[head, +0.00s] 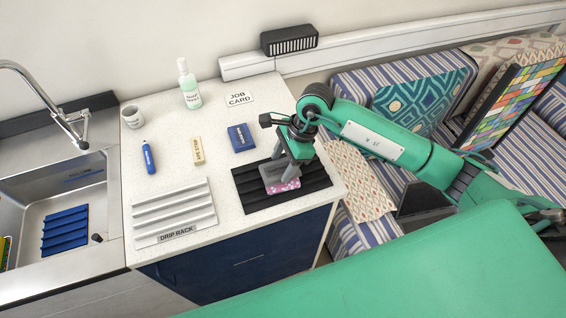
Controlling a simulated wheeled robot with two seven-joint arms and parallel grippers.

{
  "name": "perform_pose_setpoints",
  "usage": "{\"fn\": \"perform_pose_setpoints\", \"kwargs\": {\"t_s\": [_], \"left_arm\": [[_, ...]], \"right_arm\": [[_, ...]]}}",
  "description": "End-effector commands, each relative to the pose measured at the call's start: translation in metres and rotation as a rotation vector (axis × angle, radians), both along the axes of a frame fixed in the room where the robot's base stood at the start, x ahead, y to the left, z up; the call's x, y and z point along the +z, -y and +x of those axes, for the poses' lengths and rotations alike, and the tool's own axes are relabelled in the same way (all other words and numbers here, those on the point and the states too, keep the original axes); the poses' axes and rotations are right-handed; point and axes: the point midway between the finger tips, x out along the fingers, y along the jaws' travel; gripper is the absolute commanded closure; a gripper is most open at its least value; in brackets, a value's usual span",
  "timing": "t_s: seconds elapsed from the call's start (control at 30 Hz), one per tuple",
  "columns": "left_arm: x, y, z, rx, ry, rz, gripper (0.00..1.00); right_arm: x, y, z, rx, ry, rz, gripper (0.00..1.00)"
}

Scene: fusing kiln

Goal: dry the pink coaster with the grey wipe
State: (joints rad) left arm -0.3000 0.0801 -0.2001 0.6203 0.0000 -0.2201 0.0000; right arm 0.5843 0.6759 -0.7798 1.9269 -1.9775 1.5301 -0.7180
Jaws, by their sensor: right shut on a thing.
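The pink coaster (285,187) lies on a black ribbed mat (310,187) at the front right of the white counter. Its front edge shows pink with pale specks, and the rest is covered. The grey wipe (270,174) is over the coaster, under my right gripper (279,172). My right gripper points down and is shut on the wipe. I cannot tell how firmly the wipe presses on the coaster. My left gripper is not in view.
A white drip rack (174,212) stands left of the mat. Behind are a blue box (241,137), a beige block (198,151), a blue marker (149,157), a bottle (189,85), a job card (238,98) and a white cup (132,116). A sink (98,200) is at left.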

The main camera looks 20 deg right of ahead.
Motion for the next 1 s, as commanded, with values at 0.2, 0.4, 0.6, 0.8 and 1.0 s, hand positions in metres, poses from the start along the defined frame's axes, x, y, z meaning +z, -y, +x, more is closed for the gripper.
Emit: {"fn": "perform_pose_setpoints", "kwargs": {"t_s": [0.2, 0.4, 0.6, 0.8, 1.0], "left_arm": [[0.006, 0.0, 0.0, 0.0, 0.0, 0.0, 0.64], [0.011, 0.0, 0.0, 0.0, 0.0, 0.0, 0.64], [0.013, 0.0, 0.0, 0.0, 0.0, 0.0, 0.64], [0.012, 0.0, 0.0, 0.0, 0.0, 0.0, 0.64], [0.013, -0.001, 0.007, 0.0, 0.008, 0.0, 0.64]], "right_arm": [[0.015, 0.0, 0.0, 0.001, 0.002, 0.0, 0.72], [0.027, 0.0, 0.0, 0.001, 0.0, -0.001, 0.72], [0.034, 0.0, 0.0, 0.0, 0.0, -0.001, 0.72], [0.034, 0.0, 0.0, 0.0, -0.001, -0.001, 0.72], [0.034, 0.009, 0.006, -0.025, -0.002, -0.002, 0.72]]}}
